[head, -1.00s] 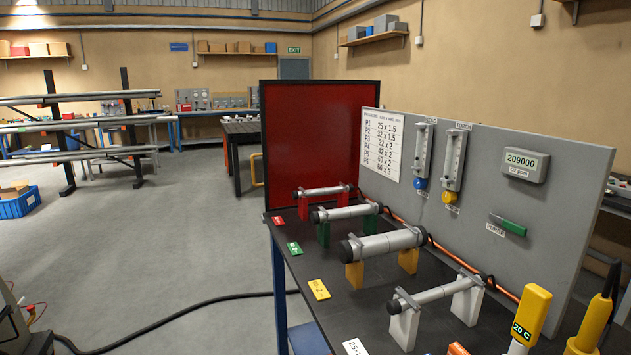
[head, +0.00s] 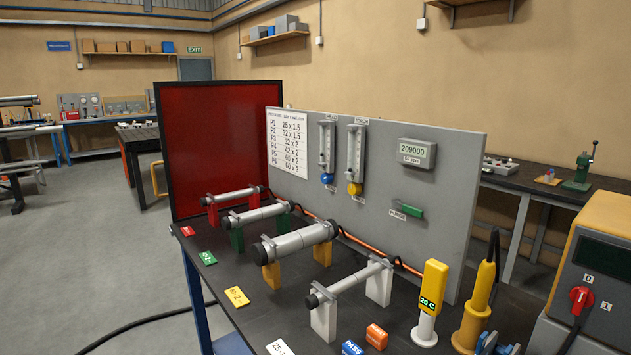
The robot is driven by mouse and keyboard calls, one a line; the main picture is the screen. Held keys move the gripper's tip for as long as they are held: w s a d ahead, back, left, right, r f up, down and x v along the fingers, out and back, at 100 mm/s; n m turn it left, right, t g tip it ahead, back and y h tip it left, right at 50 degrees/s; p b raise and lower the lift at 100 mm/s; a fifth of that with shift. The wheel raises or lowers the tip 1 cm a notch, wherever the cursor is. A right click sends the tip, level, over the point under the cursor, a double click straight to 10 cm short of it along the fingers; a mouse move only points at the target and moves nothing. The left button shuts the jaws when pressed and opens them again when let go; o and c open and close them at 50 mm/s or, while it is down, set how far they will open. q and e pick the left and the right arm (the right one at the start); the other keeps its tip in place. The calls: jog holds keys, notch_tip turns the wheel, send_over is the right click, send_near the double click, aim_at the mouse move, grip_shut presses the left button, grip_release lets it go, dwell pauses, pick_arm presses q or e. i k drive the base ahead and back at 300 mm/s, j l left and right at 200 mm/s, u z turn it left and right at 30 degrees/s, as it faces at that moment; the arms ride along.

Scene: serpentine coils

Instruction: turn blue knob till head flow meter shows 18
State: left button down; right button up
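The blue knob (head: 327,179) sits at the foot of the head flow meter (head: 327,147), a clear upright tube on the grey panel. The meter's reading is too small to tell. The torch flow meter (head: 356,152) with its yellow knob (head: 355,189) is just to its right. Neither of my grippers shows in the head view, and nothing touches the blue knob.
Several pipes on coloured stands, such as the yellow-stand pipe (head: 295,243), lie on the dark bench before the grey panel (head: 450,220). A yellow thermometer (head: 431,297), a yellow torch (head: 475,310) and a power unit (head: 592,280) stand at the right. Open floor lies left.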

aim_at(326, 177)
jog(key=i+j+z, duration=0.35)
jog(key=j, duration=0.4)
jog(key=i+j+z, duration=0.35)
jog(key=j, duration=0.5)
jog(key=i+j+z, duration=0.3)
jog(key=j, duration=0.65)
jog(key=i+j+z, duration=0.1)
jog(key=j+z, duration=0.25)
jog(key=j, duration=0.6)
jog(key=j+z, duration=0.35)
jog(key=j, duration=0.6)
